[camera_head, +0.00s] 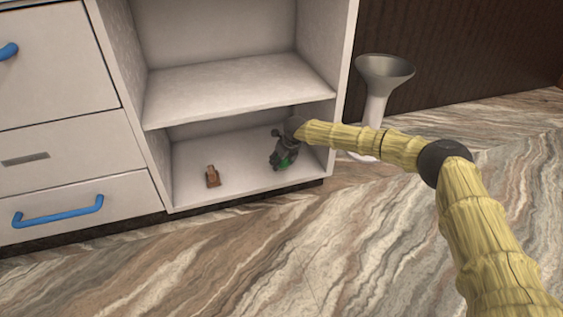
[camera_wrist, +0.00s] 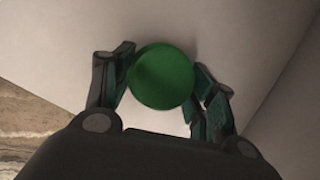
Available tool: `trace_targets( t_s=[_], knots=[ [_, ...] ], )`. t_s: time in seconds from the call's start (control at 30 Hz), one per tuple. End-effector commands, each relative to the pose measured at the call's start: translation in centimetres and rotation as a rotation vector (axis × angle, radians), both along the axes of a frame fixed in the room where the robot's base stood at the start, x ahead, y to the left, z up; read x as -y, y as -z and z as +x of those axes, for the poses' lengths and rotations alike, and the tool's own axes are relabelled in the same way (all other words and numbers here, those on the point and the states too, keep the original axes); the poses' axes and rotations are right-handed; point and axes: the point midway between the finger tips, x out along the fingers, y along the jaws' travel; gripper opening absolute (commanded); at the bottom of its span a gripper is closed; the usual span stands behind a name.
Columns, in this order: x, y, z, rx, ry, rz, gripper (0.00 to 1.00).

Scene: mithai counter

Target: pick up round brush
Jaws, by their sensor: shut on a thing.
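In the wrist view, a round green thing (camera_wrist: 161,77), which I take for the round brush, sits between the two fingers of my gripper (camera_wrist: 160,88). The fingers press on it from both sides. Only its round green face shows; bristles are not visible. In the head view, my gripper (camera_head: 283,156) is inside the lower shelf compartment, at its right side, low over the shelf floor. A small bit of green (camera_head: 285,161) shows between its fingers. I cannot tell whether the green thing touches the shelf floor.
A small brown wooden object (camera_head: 212,176) stands on the lower shelf (camera_head: 235,187), left of my gripper. A middle shelf (camera_head: 235,88) lies above, and the right side wall is close to my arm. Drawers with blue handles (camera_head: 58,212) are at left. A grey funnel-topped stand (camera_head: 378,95) is at right.

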Motion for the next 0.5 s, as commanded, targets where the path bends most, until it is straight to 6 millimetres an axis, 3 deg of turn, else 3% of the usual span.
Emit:
trace_targets(
  t_s=[0.23,0.5],
  knots=[
    [0.0,-0.6,0.0,0.001,0.000,0.001,0.32],
    [-0.1,-2.7,0.0,0.000,0.000,0.001,0.32]
  ],
)
